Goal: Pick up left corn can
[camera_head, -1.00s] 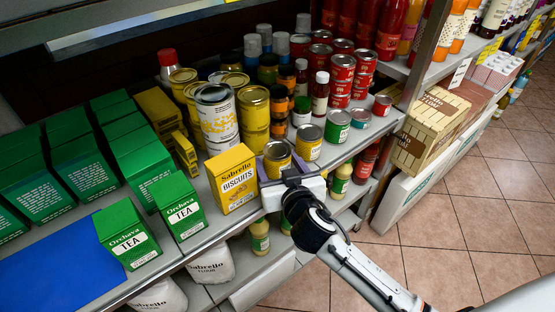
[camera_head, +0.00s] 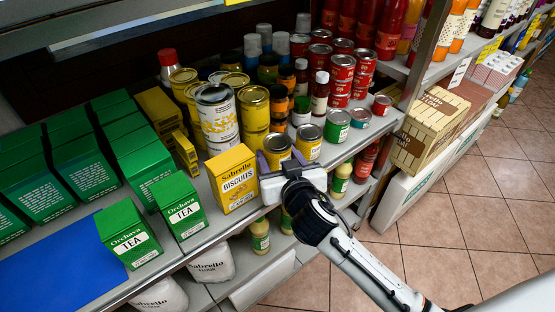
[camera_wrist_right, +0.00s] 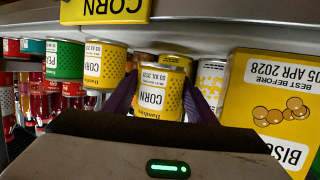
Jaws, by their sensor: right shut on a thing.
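The left corn can (camera_head: 277,148), yellow with a silver lid, is at the front of the shelf, right of the yellow biscuits box. My right gripper (camera_head: 275,160) is shut on it from the front, with its purple fingers on both sides of the can. In the right wrist view the can (camera_wrist_right: 159,92) shows upside down with its CORN label facing the camera, between the fingertips. A second corn can (camera_head: 308,141) stands just to its right, and also shows in the wrist view (camera_wrist_right: 103,66). My left gripper is not in view.
The biscuits box (camera_head: 233,178) stands close on the left. A green-labelled can (camera_head: 337,126) stands beyond the second corn can. Taller yellow cans (camera_head: 254,108) and bottles stand behind. Free floor (camera_head: 475,220) lies in front on the right.

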